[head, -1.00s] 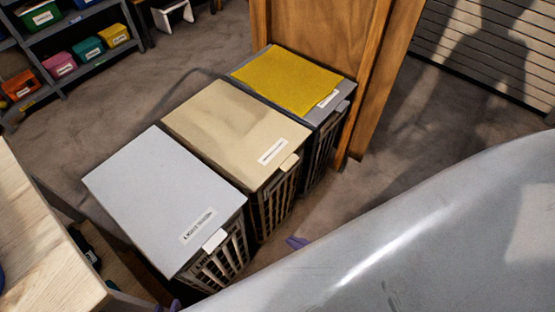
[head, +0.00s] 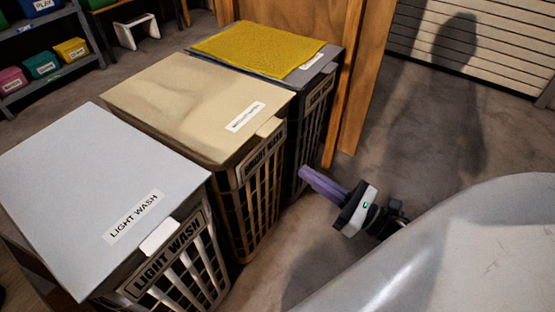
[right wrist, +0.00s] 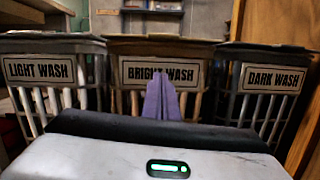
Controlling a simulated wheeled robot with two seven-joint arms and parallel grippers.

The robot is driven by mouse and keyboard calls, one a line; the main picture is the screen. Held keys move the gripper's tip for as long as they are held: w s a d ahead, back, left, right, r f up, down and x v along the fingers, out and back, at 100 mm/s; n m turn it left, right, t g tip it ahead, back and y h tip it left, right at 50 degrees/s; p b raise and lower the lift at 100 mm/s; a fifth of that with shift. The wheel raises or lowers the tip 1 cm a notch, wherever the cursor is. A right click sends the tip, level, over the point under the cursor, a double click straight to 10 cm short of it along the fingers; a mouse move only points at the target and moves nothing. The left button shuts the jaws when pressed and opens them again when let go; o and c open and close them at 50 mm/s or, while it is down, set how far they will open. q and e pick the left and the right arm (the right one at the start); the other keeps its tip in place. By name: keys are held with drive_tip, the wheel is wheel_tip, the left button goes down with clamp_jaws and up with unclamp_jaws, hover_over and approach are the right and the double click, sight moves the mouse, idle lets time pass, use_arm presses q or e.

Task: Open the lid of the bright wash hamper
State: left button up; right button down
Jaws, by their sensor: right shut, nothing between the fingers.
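The bright wash hamper (head: 258,205) is the middle one of three, with a tan lid (head: 190,100) that lies shut and a small tab (head: 269,127) at its front edge. In the right wrist view the front of the bright wash hamper (right wrist: 205,73) stands straight ahead, its label partly covered by my fingers. My right gripper (head: 303,171) is shut and empty, its purple fingers in front of the hampers and apart from them in the head view. It also shows in the right wrist view (right wrist: 162,75). My left gripper is not in view.
The light wash hamper (head: 205,262) stands left, its grey lid shut. The dark wash hamper (head: 310,130) stands right, a yellow cloth (head: 258,48) on its lid. A wooden panel (head: 345,100) is beside it. Open floor (head: 430,130) lies to the right.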

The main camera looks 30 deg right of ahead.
drive_tip(key=shift+n+y, duration=0.4)
drive_tip(key=shift+n, duration=0.4)
drive_tip(key=b+x, duration=0.1)
drive_tip(key=x, duration=0.9)
drive_tip(key=shift+f, duration=0.1)
drive_tip(key=shift+d+r, duration=0.1)
drive_tip(key=shift+r, duration=1.85)
